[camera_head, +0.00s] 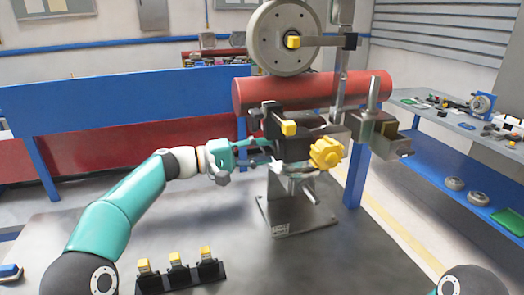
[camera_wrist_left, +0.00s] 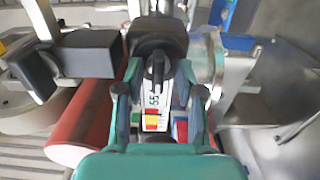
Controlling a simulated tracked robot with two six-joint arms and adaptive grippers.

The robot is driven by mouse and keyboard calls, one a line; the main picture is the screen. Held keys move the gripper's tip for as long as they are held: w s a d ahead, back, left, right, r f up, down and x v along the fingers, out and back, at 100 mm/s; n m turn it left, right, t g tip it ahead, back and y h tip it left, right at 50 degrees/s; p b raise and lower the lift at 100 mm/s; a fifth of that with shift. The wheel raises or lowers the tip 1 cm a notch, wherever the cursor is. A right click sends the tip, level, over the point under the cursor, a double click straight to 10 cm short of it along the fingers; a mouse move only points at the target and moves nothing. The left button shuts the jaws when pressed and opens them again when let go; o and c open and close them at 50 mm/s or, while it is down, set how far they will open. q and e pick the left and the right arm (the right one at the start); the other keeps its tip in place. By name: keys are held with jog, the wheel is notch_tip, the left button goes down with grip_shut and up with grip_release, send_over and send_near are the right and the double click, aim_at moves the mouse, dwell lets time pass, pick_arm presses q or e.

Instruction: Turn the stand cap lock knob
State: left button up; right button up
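A metal stand (camera_head: 290,205) with a black cap assembly (camera_head: 292,150) stands on the grey table. A large yellow lobed knob (camera_head: 326,152) is on its right side, and a smaller yellow knob (camera_head: 289,128) is at its upper front. I cannot tell which is the cap lock knob. My left gripper (camera_head: 268,155) points at the assembly from the left, fingers apart. In the left wrist view, its fingertips (camera_wrist_left: 158,75) are spread on either side of a black part (camera_wrist_left: 158,38) and a printed strip (camera_wrist_left: 154,100); contact is unclear. My right gripper is out of view.
A red cylinder (camera_head: 250,93) and a grey wheel (camera_head: 283,45) are behind the stand. A metal box (camera_head: 390,143) is to the right. A black holder (camera_head: 180,278) with yellow-topped pieces lies at the front. The table's middle front is clear.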

pick_arm(q)
grip_shut()
jog(key=n+p, duration=0.3)
jog(key=n, duration=0.1)
jog(key=shift+r+p, duration=0.1)
jog(key=shift+p, duration=0.25)
jog(key=n+p, duration=0.3)
jog(key=n, duration=1.1)
dwell(0.4)
